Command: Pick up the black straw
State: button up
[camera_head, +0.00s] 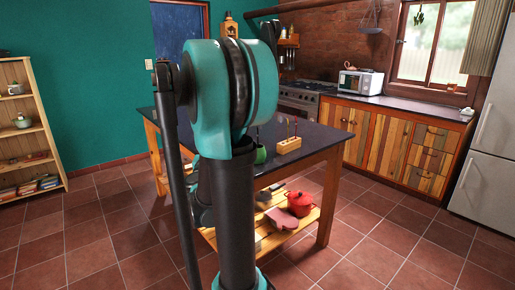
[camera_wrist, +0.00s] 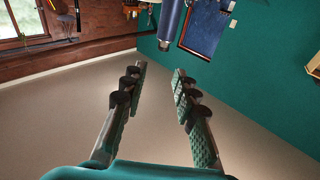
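I cannot make out a black straw for certain in either view. In the head view, a green cup (camera_head: 260,154) stands on the dark-topped table (camera_head: 328,138), partly hidden by my arm. A thin dark stick shows above the cup, too small to identify. My gripper (camera_wrist: 158,75) shows in the wrist view with its two fingers spread apart and nothing between them. Behind the fingers are a plain pale surface and the upper walls, not the tabletop. In the head view my arm's links fill the middle, and I cannot make out the gripper there.
A wooden block (camera_head: 288,146) with several thin coloured items stands right of the cup. A red pot (camera_head: 300,204) sits on the table's lower shelf. Cabinets (camera_head: 385,143) and a fridge (camera_head: 490,150) stand right, a bookshelf (camera_head: 42,120) left. Tiled floor (camera_head: 365,232) is clear in front.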

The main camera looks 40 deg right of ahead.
jog(key=s+d+f+m+g+h, duration=0.4)
jog(key=d+g, duration=0.3)
jog(key=d, duration=0.3)
jog(key=x, duration=1.6)
jog(key=shift+w+r, duration=0.1)
jog(key=shift+r, duration=0.15)
jog(key=shift+c, duration=0.5)
grip_shut()
